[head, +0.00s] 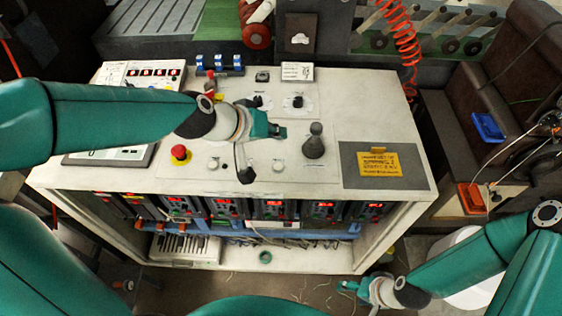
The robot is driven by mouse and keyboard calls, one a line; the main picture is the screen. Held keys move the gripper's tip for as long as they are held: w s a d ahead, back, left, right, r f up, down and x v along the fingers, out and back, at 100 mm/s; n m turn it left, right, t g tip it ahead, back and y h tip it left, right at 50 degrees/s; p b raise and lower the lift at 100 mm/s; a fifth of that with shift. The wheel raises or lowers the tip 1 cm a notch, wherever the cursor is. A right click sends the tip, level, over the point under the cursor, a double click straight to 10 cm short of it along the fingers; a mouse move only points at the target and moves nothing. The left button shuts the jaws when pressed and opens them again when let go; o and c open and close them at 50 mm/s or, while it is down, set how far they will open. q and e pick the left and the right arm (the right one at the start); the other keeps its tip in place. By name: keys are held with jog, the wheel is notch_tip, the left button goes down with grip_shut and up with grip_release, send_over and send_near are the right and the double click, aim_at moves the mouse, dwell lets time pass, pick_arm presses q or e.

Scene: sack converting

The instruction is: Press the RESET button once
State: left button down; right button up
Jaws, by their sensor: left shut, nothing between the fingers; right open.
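The light grey control console (318,177) fills the middle of the head view. Its top carries a red mushroom button (180,153), two pale round buttons, one at the left (213,163) and one at the right (278,165), and a black joystick (314,145). Labels are too small to read, so I cannot tell which control is RESET. My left gripper (275,131) is shut and empty over the console top, above and left of the right pale button; contact cannot be judged. My wrist hides part of the panel. My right gripper (352,288) is open, low at the right, below the console.
A yellow label (379,163) lies on a grey plate at the console's right. Blue switches (218,64) and a dark knob (298,101) sit further back. A red coiled cable (404,45) hangs behind. An orange tray (471,198) stands right of the console.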

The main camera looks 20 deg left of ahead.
aim_at(276, 167)
pick_arm(q)
notch_tip(276, 167, down, 8)
jog(key=b, duration=0.7)
jog(key=shift+a, duration=0.15)
jog(key=shift+f+b, duration=0.5)
jog(key=shift+b, duration=0.25)
dwell(0.5)
jog(key=shift+f+b, duration=0.35)
jog(key=shift+b, duration=0.05)
jog(key=shift+s+f+b, duration=0.1)
jog(key=shift+f+b, duration=0.3)
jog(key=shift+b, duration=0.05)
dwell(0.7)
jog(key=shift+r, duration=0.1)
jog(key=shift+r+p, duration=0.75)
jog(key=shift+p, duration=0.05)
